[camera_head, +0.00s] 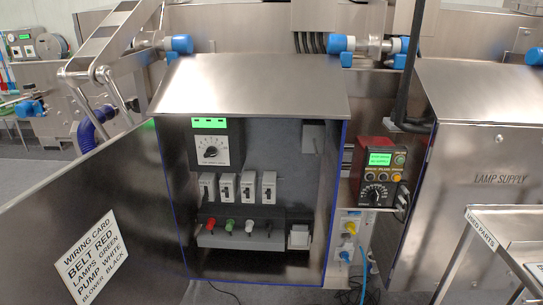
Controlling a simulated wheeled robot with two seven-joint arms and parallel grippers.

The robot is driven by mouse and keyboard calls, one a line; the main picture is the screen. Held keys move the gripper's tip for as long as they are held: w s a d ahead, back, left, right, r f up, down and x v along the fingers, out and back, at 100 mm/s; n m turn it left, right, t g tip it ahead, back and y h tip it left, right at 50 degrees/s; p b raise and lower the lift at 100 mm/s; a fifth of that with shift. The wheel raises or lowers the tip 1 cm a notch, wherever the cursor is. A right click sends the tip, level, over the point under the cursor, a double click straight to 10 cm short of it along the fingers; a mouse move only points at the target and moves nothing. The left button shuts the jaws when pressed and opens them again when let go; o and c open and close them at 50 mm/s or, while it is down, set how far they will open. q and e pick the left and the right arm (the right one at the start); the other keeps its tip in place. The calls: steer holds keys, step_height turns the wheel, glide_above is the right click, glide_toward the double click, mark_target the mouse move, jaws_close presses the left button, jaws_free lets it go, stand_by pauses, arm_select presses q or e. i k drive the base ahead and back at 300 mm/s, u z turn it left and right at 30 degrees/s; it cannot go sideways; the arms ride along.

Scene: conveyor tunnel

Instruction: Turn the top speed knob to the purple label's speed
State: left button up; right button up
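A black dial knob (211,152) with a white pointer sits on a dark panel at the upper left inside the open cabinet. A white scale surrounds it, and a green display (209,123) is above it. The scale marks are too small to read. A second dial knob (375,194) with a scale is on the lower part of a red and black control box (379,172) right of the cabinet; this box has a green display (380,158) and small buttons. I cannot make out a purple label. Neither of my grippers is in view.
The open cabinet (248,90) holds several white breakers (228,188) and coloured plugs below the dial. Its door (90,190) swings left and bears a wiring card (92,256). A lamp supply cabinet (490,150) and a parts cart (500,216) stand right.

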mark_target(212, 152)
steer(key=z, duration=0.55)
steer(key=k, duration=0.65)
steer(key=z, duration=1.2)
steer(key=i, duration=0.65)
steer(key=z, duration=0.25)
